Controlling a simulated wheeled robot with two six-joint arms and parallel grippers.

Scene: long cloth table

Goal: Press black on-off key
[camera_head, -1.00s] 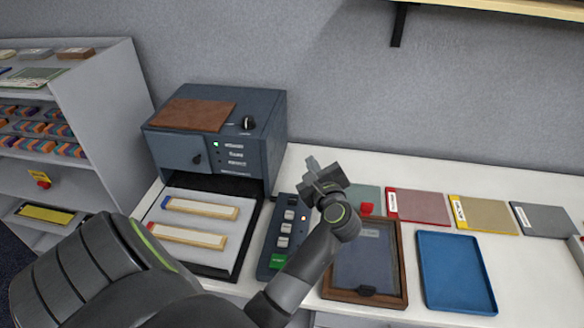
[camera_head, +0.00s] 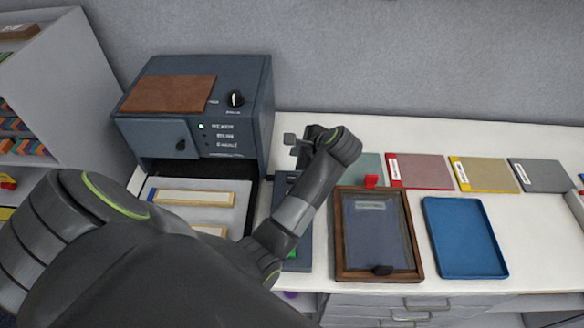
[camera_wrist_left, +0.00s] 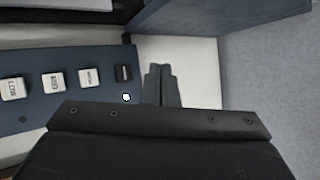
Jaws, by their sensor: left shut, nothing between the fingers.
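The black key (camera_wrist_left: 123,73) is at the end of a row on the dark blue key panel (camera_wrist_left: 100,62) in the left wrist view. My left gripper (camera_wrist_left: 163,72) is shut and empty. In that view its fingertips are to the right of the black key, over the white table just past the panel's end, apart from the key. In the head view my left gripper (camera_head: 290,139) is by the far end of the panel (camera_head: 304,250). My forearm hides most of the panel and the black key there. My right gripper is not in view.
White keys (camera_wrist_left: 52,81) line the panel, with a small lit white spot (camera_wrist_left: 126,97) near the black key. A dark blue machine (camera_head: 262,115) stands to the left of my gripper. A wood-framed tray (camera_head: 342,230) and blue tray (camera_head: 429,235) lie to the right.

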